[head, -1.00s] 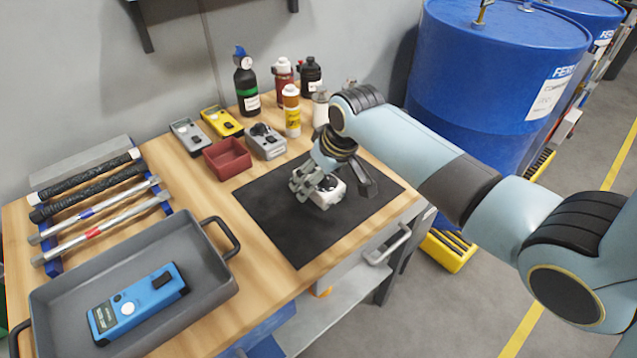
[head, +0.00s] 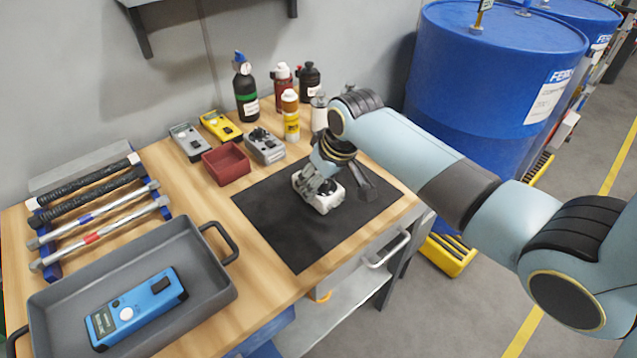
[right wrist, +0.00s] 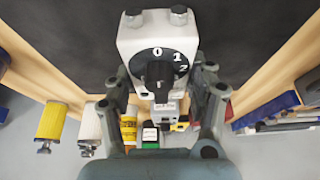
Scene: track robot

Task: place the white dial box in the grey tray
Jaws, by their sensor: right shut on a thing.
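The white dial box (head: 318,196) sits on the black mat (head: 280,232). In the right wrist view the white dial box (right wrist: 158,45) shows its black dial with numbers and two bolts at its far end. My right gripper (head: 322,186) is over it, shut on it, with a finger on either side; the fingers also show in the right wrist view (right wrist: 165,85). The grey tray (head: 205,262) stands at the front left of the bench and holds a blue meter (head: 137,308). My left gripper is not in view.
A red bin (head: 226,165), a grey box (head: 265,146), a yellow meter (head: 221,126) and several bottles stand behind the mat. Several bars lie on a rack (head: 100,210) at left. Blue drums (head: 490,90) stand beyond the bench. Bare wood lies between mat and tray.

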